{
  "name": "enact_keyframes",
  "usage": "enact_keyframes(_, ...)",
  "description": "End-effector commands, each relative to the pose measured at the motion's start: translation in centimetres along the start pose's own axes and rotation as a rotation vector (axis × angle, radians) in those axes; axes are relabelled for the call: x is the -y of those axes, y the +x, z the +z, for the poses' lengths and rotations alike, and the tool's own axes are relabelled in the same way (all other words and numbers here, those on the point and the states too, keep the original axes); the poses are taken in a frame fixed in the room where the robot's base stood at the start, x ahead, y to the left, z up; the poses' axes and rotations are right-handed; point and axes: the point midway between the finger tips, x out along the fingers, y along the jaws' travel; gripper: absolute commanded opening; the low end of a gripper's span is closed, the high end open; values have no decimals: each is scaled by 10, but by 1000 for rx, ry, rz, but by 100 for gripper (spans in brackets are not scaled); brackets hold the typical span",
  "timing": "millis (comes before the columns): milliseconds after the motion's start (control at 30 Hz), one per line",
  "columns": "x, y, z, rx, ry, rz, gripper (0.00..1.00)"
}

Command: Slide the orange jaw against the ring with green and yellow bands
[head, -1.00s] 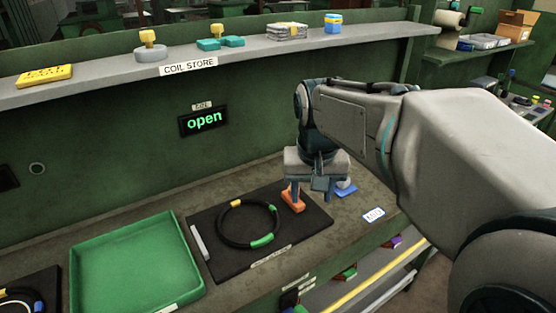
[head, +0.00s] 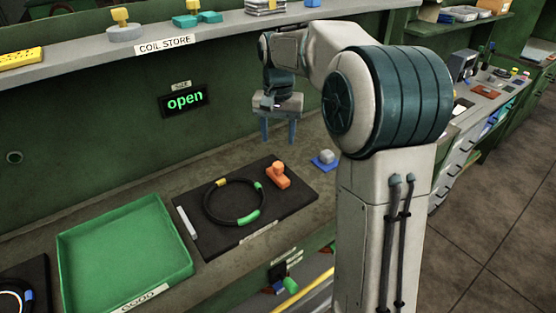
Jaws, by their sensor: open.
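The orange jaw (head: 279,179), a block with a round knob, stands on the black mat (head: 302,200) near its back right corner. The black ring (head: 206,208) lies flat on the mat, with a yellow band (head: 221,182) at the back and green bands at the front (head: 248,217) and right (head: 258,185). The jaw is close beside the ring's right green band; I cannot tell whether they touch. My gripper (head: 278,139) is open and empty, fingers pointing down, raised behind the jaw and clear of it.
A white bar (head: 187,222) lies along the mat's left edge. A green tray (head: 125,250) stands to the left, empty. A grey knob on a blue plate (head: 326,160) sits to the right. A shelf (head: 165,43) runs above.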

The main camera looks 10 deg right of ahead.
Motion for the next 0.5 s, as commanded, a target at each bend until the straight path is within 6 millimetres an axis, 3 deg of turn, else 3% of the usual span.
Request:
enact_keyframes(300,0,65,1,4,0,1,50)
enact_keyframes(500,0,85,0,1,0,0,50)
